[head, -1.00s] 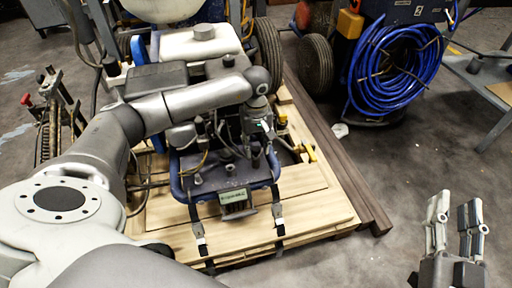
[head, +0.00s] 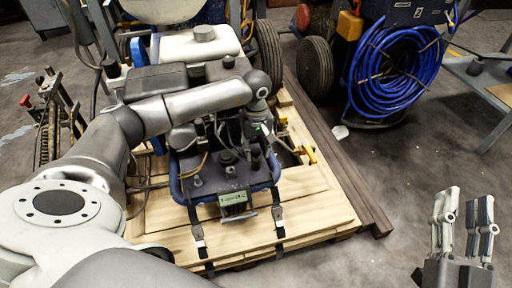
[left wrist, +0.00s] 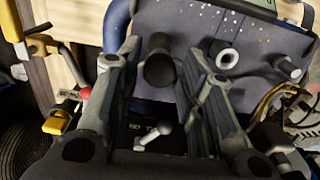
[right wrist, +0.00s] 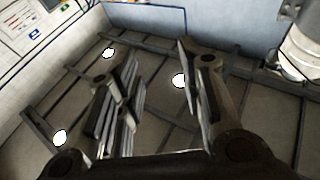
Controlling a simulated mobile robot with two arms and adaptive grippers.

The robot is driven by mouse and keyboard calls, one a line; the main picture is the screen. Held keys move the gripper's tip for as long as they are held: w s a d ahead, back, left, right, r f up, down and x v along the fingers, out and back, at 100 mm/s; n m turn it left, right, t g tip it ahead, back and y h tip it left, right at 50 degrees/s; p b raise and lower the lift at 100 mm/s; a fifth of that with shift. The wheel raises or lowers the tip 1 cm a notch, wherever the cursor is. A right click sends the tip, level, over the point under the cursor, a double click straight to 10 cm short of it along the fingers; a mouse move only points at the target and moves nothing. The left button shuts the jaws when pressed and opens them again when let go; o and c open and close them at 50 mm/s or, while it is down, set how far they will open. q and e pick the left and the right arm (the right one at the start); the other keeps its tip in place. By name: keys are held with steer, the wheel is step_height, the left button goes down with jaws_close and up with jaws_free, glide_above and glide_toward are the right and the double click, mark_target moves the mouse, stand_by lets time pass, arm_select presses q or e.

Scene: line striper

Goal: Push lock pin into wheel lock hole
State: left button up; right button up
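The line striper (head: 225,175) stands on a wooden pallet, its blue-rimmed deck facing me. My left gripper (head: 258,155) reaches down over the right part of this deck. In the left wrist view its fingers (left wrist: 162,60) are apart, one on each side of a black cylindrical knob (left wrist: 158,72). I cannot tell whether they touch it. A small silver lever (left wrist: 155,135) shows lower between the fingers. I cannot tell for sure which part is the lock pin, and the wheel lock hole is not clearly visible. My right gripper (head: 462,222) is open and empty, away at the right.
The wooden pallet (head: 305,212) has straps over its front edge, and dark beams (head: 345,170) lie along its right side. A coiled blue hose (head: 400,65) on a machine stands behind right. A grey ring (left wrist: 227,59) sits near the knob. The right floor is largely clear.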

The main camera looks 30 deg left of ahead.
arm_select(q)
steer(key=shift+c, duration=0.2)
steer(key=c, duration=0.7)
steer(key=shift+r, duration=0.15)
arm_select(e)
steer(key=shift+w+f, duration=0.1)
steer(key=shift+f, duration=0.05)
arm_select(q)
steer(key=shift+r, duration=0.2)
arm_select(e)
steer(key=shift+w+f+g, duration=0.1)
steer(key=shift+f+g, duration=0.5)
steer(key=shift+f, duration=0.15)
arm_select(q)
steer(key=shift+r+p, duration=0.4)
steer(key=shift+p, duration=0.1)
arm_select(e)
steer(key=shift+w+d+f+g+h, duration=0.1)
steer(key=shift+w+f+g+h, duration=0.1)
steer(key=shift+f+g, duration=0.25)
steer(key=shift+w+d+f+g+h, duration=0.1)
steer(key=shift+f+g+h, duration=0.15)
steer(key=shift+f, duration=0.25)
